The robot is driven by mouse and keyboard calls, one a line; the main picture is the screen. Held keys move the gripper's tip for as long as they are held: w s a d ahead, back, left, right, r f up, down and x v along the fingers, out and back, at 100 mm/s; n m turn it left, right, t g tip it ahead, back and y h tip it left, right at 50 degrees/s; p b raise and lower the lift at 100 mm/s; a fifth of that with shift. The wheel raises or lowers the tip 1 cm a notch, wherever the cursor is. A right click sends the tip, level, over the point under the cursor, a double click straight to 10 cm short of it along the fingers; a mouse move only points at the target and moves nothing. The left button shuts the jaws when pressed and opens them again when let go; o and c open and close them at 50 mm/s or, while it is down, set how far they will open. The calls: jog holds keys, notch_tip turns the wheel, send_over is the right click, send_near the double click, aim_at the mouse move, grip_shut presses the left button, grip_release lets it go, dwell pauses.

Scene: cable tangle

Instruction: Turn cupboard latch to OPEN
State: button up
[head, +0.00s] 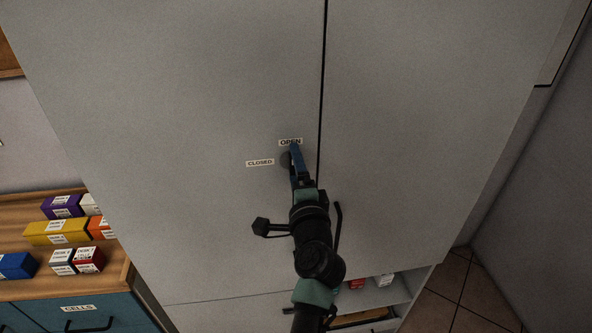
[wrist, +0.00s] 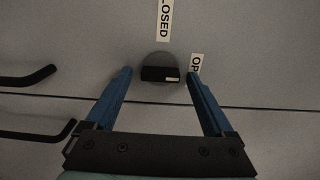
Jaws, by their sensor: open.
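The cupboard latch (wrist: 159,73) is a round grey disc with a short black bar across it. In the wrist view the bar lies level, and its white mark is at the right end, towards the OPEN label (wrist: 196,65). The CLOSED label (wrist: 164,20) is above the latch there. In the head view the latch (head: 285,159) is partly hidden by my gripper (head: 293,150), with OPEN above it and CLOSED to its left. My gripper (wrist: 159,74) is open, its blue fingers on either side of the latch, with gaps showing between them and the bar.
Two dark bar handles (wrist: 28,78) (wrist: 42,132) stick out either side of the door seam (wrist: 270,107). At the lower left of the head view, a wooden shelf (head: 115,268) holds several coloured boxes above a blue CELLS drawer (head: 30,318). The door faces are otherwise bare.

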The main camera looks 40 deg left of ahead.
jog(key=shift+d, duration=0.1)
jog(key=b+v, duration=0.3)
jog(key=v, duration=0.9)
jog(key=shift+s+d, duration=0.25)
jog(key=shift+s, duration=0.1)
jog(key=w+d+r+n+t+h, duration=0.1)
jog(key=d+r+n+t+h, duration=0.2)
jog(key=r, duration=0.4)
jog(key=w+d+r+n+t, duration=0.1)
jog(key=w+d+r+t, duration=0.15)
jog(key=d+r, duration=0.35)
jog(key=d+r+n+t+h, duration=0.2)
jog(key=d+r+t, duration=0.15)
jog(key=r, duration=0.55)
jog(key=s+d+r+n+t+h, duration=0.1)
jog(key=s+d+r+t+h, duration=0.2)
jog(key=r, duration=0.5)
jog(key=s+d+r+n+t+h+b, duration=0.1)
jog(key=s+d+r+t+h, duration=0.2)
jog(key=d+r, duration=0.6)
jog(key=s+d+h, duration=0.1)
jog(key=s+h, duration=0.1)
jog(key=s, duration=0.1)
jog(key=shift+s+t+h, duration=0.4)
